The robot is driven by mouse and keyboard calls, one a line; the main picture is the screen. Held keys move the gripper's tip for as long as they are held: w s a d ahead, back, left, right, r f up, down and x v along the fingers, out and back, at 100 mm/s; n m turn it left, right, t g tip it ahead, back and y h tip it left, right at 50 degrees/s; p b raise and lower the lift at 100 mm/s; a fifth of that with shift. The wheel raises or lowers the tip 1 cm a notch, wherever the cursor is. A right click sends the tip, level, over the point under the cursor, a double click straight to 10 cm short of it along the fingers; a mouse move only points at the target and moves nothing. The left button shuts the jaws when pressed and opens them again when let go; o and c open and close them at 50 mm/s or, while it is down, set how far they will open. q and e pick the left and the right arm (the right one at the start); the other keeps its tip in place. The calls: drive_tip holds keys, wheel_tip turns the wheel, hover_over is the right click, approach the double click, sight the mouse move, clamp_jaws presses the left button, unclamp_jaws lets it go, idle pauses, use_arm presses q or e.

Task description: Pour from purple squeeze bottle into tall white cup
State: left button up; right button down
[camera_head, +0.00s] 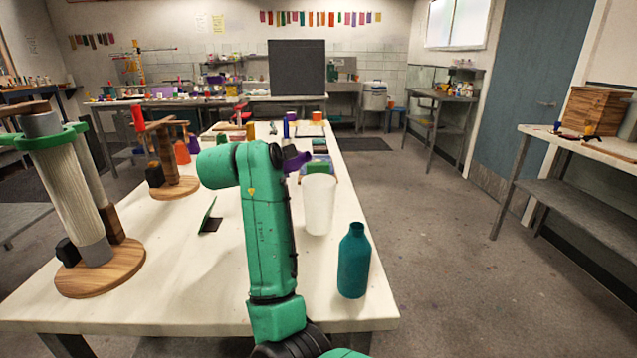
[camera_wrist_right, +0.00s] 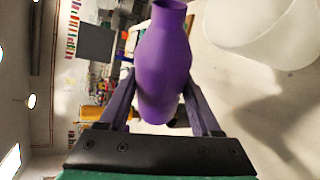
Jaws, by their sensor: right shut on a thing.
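The purple squeeze bottle (camera_wrist_right: 163,65) is between the fingers of my right gripper (camera_wrist_right: 160,95), which is shut on it. In the head view the bottle (camera_head: 301,162) shows only partly behind my wrist, just above and left of the cup's rim. It is tipped far over, close to lying flat. The tall white cup (camera_head: 319,207) stands upright on the table, right of my forearm. In the right wrist view the cup (camera_wrist_right: 265,30) is at the upper right, apart from the bottle. No stream is visible. The cup's contents are hidden. My left gripper is not in view.
A teal bottle (camera_head: 353,262) stands near the table's front right edge. A small dark green card (camera_head: 209,217) is left of my arm. Wooden stands with round bases (camera_head: 102,273) occupy the left side. A green item (camera_head: 317,167) lies behind the cup.

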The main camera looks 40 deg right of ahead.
drive_tip(key=shift+d, duration=0.1)
drive_tip(key=shift+w, duration=0.1)
drive_tip(key=shift+b, duration=0.45)
drive_tip(key=shift+s, duration=0.2)
drive_tip(key=shift+b, duration=0.3)
drive_tip(key=shift+w+r+m, duration=0.1)
drive_tip(key=shift+m, duration=0.2)
